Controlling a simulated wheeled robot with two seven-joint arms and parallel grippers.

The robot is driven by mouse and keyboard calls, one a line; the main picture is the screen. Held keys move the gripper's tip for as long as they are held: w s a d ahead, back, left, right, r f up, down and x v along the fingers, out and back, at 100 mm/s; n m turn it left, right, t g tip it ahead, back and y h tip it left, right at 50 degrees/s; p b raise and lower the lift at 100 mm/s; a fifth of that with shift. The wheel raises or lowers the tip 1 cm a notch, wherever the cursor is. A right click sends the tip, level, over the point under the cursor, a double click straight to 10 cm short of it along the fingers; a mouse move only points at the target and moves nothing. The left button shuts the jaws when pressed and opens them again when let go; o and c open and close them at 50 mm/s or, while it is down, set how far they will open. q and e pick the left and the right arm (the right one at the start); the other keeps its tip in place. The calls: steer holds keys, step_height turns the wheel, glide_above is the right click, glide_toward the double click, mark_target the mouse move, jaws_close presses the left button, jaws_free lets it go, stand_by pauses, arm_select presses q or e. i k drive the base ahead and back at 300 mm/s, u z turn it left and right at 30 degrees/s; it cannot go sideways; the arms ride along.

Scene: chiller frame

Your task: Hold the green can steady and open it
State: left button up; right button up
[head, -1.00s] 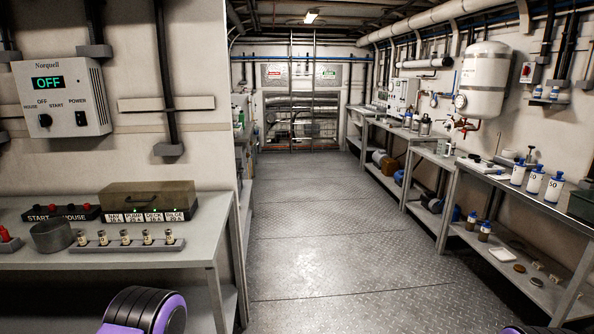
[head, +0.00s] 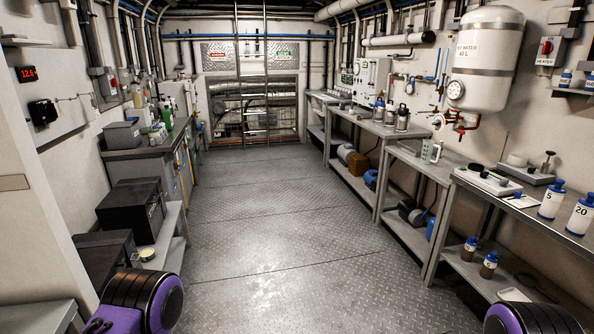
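I cannot make out a green can for certain in the head view. Small greenish containers (head: 157,134) stand on the left bench (head: 150,154), too small to identify. My grippers are not in view. Only purple and black parts of my arms show at the bottom left and bottom right edges.
Black boxes (head: 128,207) and a small round tin (head: 147,254) line the left side. The right bench (head: 522,209) holds white bottles (head: 551,200) with blue caps, with brown bottles (head: 489,264) on its lower shelf. A water heater (head: 487,62) hangs above. The aisle floor (head: 265,225) is clear.

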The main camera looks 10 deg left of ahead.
mark_target(167, 118)
steer(key=u, duration=0.05)
steer(key=i, duration=2.75)
steer(key=u, duration=0.55)
steer(key=i, duration=2.55)
steer(key=u, duration=1)
steer(key=i, duration=1.7)
steer(key=u, duration=0.35)
